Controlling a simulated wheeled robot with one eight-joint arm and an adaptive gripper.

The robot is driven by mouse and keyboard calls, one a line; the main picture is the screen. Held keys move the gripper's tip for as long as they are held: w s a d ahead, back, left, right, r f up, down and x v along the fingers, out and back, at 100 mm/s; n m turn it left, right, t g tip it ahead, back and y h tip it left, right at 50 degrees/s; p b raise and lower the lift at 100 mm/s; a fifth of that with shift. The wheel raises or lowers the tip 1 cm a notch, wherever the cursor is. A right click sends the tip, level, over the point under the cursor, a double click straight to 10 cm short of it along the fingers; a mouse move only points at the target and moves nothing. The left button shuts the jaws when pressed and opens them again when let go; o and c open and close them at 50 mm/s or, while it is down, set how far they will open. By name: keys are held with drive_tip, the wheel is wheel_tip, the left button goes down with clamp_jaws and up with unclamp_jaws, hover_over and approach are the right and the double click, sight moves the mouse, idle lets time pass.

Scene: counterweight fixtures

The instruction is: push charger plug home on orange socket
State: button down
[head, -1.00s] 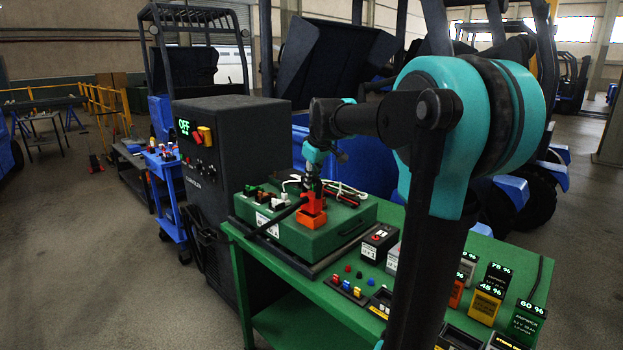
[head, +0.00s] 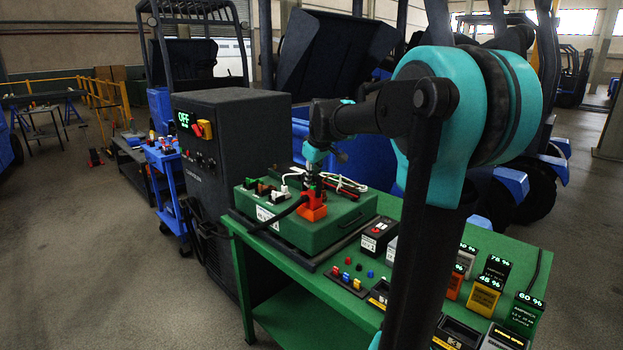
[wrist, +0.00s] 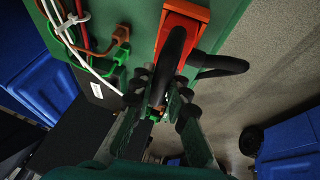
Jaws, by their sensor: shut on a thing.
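An orange-red socket and plug (head: 312,212) show as one short block at the front of the green box top in the head view; I cannot separate plug from socket there. In the wrist view the orange block (wrist: 182,22) is at the top, with a thick black cable (wrist: 222,67) curving out beside it. My gripper (head: 313,182) points down directly above the block. In the wrist view its fingers (wrist: 160,98) are closed around a dark part of the charger plug (wrist: 171,62). The seam between plug and socket is hidden.
The green box (head: 333,229) sits on a green table (head: 280,270). White and red leads (head: 345,182) lie behind my gripper. Small coloured knobs and battery packs (head: 483,297) stand at the right. A dark cabinet (head: 235,140) reading OFF stands at the left.

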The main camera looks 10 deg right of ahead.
drive_tip(key=shift+f, duration=0.95)
idle(0.5)
drive_tip(key=c, duration=1.4)
unclamp_jaws()
